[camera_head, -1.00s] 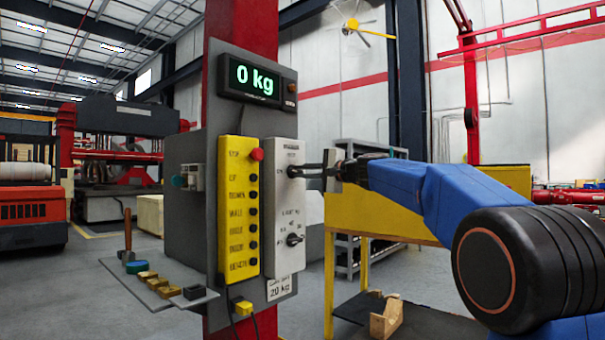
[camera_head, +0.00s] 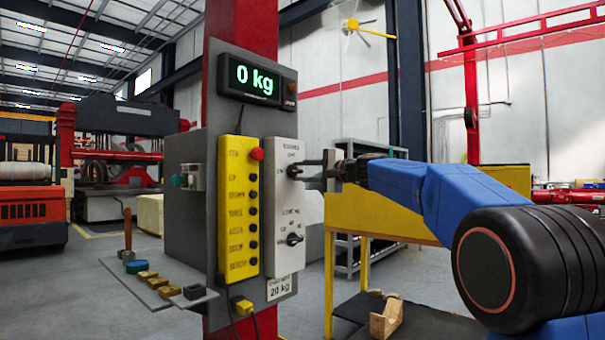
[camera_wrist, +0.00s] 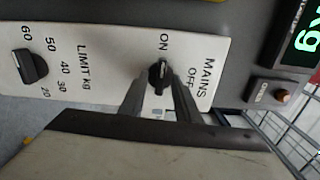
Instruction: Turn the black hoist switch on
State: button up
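The black hoist switch (camera_head: 294,172) is a knob at the top of a light grey panel (camera_head: 287,210). In the wrist view, the knob (camera_wrist: 158,76) sits by the labels MAINS, ON and OFF, its long axis lined up toward ON. My gripper (camera_head: 307,171) points left at the knob from the right. In the wrist view, the two fingers of my gripper (camera_wrist: 158,96) stand apart on either side of the knob's near end, with a gap visible between them. Contact with the knob cannot be made out.
A second black knob (camera_wrist: 30,66), for LIMIT kg, is lower on the same panel. A yellow button box (camera_head: 238,205) with a red button stands left of it. A display (camera_head: 255,79) reading 0 kg is above. A shelf (camera_head: 172,295) with small items juts out lower left.

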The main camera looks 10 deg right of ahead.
jog(key=shift+s, duration=0.1)
jog(key=v, duration=1.7)
jog(key=shift+d, duration=0.1)
jog(key=s+a+f+n+g+h, duration=0.25)
jog(key=s+a+f, duration=0.25)
jog(key=s+f, duration=0.65)
jog(key=s+a+f+n+g+h, duration=0.25)
jog(key=s+a+f+g, duration=0.2)
jog(key=s+f, duration=0.65)
jog(key=s+d+f+n+g+h, duration=0.1)
jog(key=s+d+f+n+h, duration=0.1)
jog(key=s+f, duration=0.4)
jog(key=s+d+f+n+g+h, duration=0.1)
jog(key=s+f, duration=0.5)
jog(key=f, duration=0.6)
jog(key=s+d+f+n+h, duration=0.2)
jog(key=s+d+f+n, duration=0.1)
jog(key=s+f, duration=0.4)
notch_tip(320, 180, down, 3)
jog(key=shift+f+g+h, duration=0.1)
jog(key=shift+g+h, duration=0.2)
jog(key=shift+g, duration=0.1)
